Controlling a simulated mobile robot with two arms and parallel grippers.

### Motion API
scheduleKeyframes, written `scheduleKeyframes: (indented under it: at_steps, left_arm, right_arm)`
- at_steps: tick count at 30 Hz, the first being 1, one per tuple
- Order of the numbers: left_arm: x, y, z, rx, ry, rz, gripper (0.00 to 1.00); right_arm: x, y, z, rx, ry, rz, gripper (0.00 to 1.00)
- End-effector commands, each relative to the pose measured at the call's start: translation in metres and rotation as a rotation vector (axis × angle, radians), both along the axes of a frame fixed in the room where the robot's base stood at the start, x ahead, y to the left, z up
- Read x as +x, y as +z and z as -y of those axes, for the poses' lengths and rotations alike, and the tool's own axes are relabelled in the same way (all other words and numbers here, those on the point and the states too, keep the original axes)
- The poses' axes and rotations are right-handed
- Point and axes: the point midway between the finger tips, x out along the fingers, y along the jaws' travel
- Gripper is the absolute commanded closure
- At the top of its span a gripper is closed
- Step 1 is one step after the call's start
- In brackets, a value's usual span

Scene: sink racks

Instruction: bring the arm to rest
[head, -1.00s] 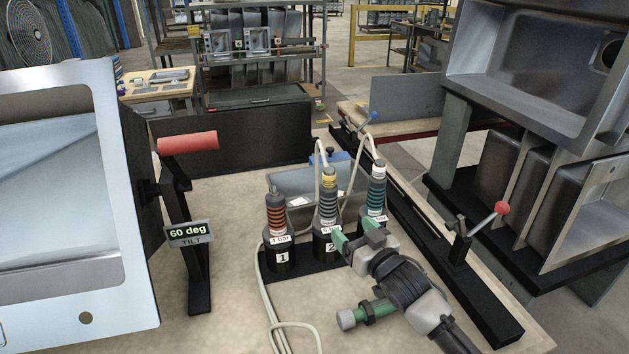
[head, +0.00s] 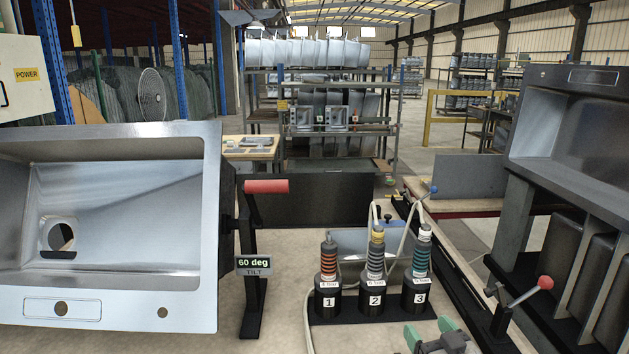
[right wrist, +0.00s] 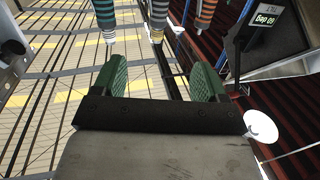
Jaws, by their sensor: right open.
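My right gripper (head: 430,333) shows at the bottom edge of the head view, in front of tool 3. Its two green fingers are apart with nothing between them. In the right wrist view the open gripper (right wrist: 160,80) points toward the striped tools, which stand beyond the fingertips and apart from them. Tool 1 (head: 328,275) with orange rings, tool 2 (head: 375,265) with a yellow collar and tool 3 (head: 421,262) with teal rings stand upright in a black holder. Most of my right arm is cut off by the frame. My left gripper is not in view.
A steel sink (head: 120,215) tilted toward me fills the left, with a red handle (head: 266,186) and a "60 deg" sign (head: 254,262) beside it. A red-knobbed lever (head: 545,283) and a sink rack (head: 560,190) stand right. Bare bench lies between the sign and tool 1.

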Motion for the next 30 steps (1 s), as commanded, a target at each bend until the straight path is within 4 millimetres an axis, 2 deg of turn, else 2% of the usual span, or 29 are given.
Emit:
scheduleKeyframes:
  at_steps: [8,14,20,25,30]
  left_arm:
    - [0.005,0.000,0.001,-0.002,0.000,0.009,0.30]
    - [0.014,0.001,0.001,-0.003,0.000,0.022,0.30]
    - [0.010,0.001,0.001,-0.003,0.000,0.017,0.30]
    - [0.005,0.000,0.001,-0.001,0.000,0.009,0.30]
    - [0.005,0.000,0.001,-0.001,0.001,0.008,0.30]
  right_arm:
    - [-0.023,-0.025,-0.008,-0.024,-0.026,-0.110,0.27]
    - [-0.054,-0.052,-0.016,-0.057,-0.054,-0.246,0.27]
    - [-0.106,-0.086,-0.023,-0.109,-0.085,-0.452,0.27]
    - [-0.166,-0.111,-0.025,-0.166,-0.106,-0.669,0.27]
    - [-0.224,-0.125,-0.024,-0.215,-0.112,-0.867,0.27]
